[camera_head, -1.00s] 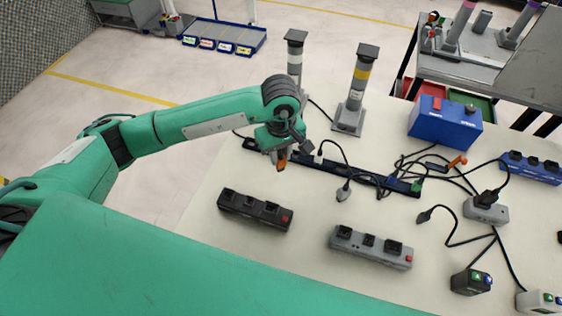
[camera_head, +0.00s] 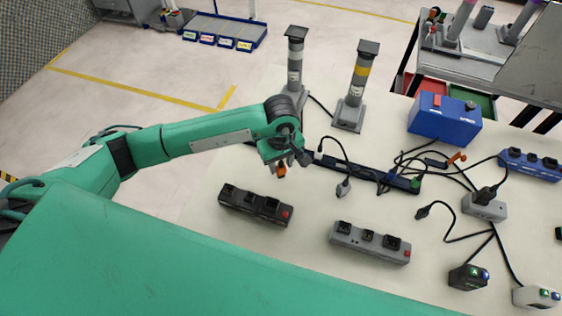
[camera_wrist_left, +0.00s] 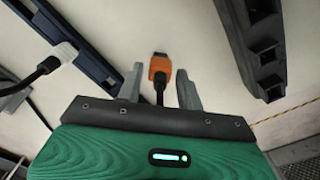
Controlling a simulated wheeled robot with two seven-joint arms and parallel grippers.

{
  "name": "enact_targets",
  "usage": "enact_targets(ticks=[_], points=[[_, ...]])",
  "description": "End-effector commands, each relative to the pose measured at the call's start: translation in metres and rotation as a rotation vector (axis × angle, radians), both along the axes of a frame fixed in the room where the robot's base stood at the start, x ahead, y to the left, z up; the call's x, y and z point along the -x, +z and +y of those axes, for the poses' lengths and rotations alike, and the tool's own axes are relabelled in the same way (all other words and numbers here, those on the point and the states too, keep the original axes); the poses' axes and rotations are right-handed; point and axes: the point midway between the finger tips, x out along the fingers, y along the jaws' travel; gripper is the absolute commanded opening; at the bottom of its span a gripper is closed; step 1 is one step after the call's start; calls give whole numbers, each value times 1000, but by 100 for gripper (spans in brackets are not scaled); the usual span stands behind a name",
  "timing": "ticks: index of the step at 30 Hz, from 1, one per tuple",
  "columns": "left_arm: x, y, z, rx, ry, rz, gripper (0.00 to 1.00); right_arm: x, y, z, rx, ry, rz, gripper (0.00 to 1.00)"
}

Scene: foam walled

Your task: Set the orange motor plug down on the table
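The orange motor plug (camera_head: 282,171) shows just under my left gripper (camera_head: 281,163) in the head view, over the left part of the white table (camera_head: 205,240). In the left wrist view the plug (camera_wrist_left: 159,69) lies between the two grey fingertips of my left gripper (camera_wrist_left: 160,83). A strip of pale table shows on each side of it, so the fingers are open and apart from the plug. Its black lead runs back toward the palm. I cannot tell whether the plug touches the table. My right gripper is not in view.
A black power strip (camera_head: 256,206) lies just in front of the gripper, and a grey strip (camera_head: 370,243) to its right. A long dark rail (camera_head: 355,175) with cables lies behind. Two signal posts (camera_head: 354,90) stand farther back. A blue box (camera_head: 444,118) is at the right.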

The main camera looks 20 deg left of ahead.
Motion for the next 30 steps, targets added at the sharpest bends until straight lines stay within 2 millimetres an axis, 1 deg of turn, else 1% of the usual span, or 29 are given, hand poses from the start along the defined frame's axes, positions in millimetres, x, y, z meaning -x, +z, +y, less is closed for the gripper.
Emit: enact_targets(ticks=[9, 13, 14, 17, 24, 27, 30], points=[[0, 1, 0, 0, 0, 0, 45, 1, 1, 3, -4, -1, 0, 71], [0, 6, 0, 1, 0, 1, 45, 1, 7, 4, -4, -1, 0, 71], [-1, 8, 0, 1, 0, -2, 45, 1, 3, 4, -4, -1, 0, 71], [-2, 24, 0, 1, -2, -6, 45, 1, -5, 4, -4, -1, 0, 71], [-1, 75, 0, 2, -3, -6, 45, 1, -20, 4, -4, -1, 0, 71], [-2, 94, 0, 2, -1, -6, 45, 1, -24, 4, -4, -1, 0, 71], [-1, 108, 0, 2, 0, -4, 45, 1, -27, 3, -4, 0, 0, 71]])
